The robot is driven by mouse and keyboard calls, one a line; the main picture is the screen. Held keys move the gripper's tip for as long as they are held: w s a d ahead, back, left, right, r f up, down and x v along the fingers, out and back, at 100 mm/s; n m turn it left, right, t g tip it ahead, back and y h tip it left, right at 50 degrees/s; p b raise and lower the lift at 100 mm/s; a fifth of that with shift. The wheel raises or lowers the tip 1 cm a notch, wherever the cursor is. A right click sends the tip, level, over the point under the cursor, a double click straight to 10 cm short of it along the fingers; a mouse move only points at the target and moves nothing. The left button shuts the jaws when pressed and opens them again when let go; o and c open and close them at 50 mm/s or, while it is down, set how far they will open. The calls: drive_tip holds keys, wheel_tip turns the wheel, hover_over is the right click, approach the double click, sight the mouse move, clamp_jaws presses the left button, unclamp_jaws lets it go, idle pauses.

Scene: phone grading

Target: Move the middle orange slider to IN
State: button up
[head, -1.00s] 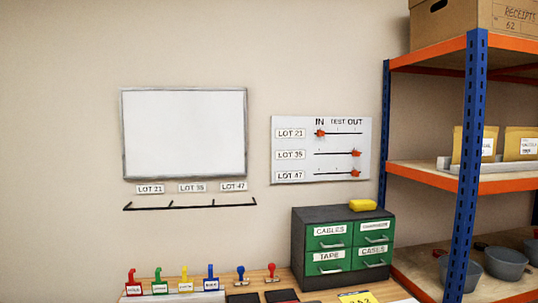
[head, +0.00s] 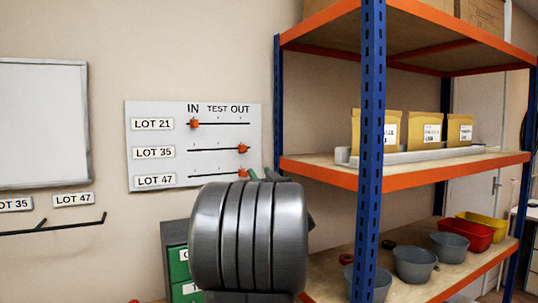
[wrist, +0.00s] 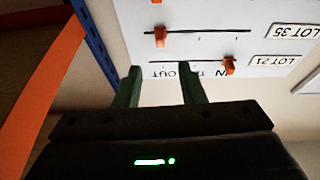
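The white slider board (head: 225,108) hangs on the wall with rows LOT 21, LOT 35 and LOT 47. The middle orange slider (head: 243,149), on the LOT 35 row, sits at the OUT end. The top slider (head: 194,123) is at IN; the bottom slider (head: 242,173) is at the OUT end. The wrist view shows the board upside down, with the middle slider (wrist: 160,38) beyond the fingertips. My gripper (wrist: 158,68) is open and empty, its green fingers apart and not touching the slider. In the head view my arm hides most of my gripper (head: 265,174).
An orange-and-blue shelf rack (head: 370,150) stands close on the right, holding yellow envelopes (head: 432,130) and grey bowls (head: 414,262). A green drawer cabinet (head: 178,264) is below the board, partly hidden by my arm. A whiteboard (head: 40,120) hangs at the left.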

sight(245, 149)
drive_tip(key=shift+y, duration=0.6)
drive_tip(key=p+x, duration=0.1)
drive_tip(key=x, duration=0.4)
drive_tip(key=p+x, duration=0.1)
drive_tip(key=x, duration=0.3)
drive_tip(key=p+x, duration=0.1)
drive_tip(key=x, duration=0.4)
drive_tip(key=shift+w+d+r+p, duration=0.3)
drive_tip(key=shift+w+r+p, duration=0.05)
drive_tip(key=shift+r, duration=0.05)
clamp_jaws()
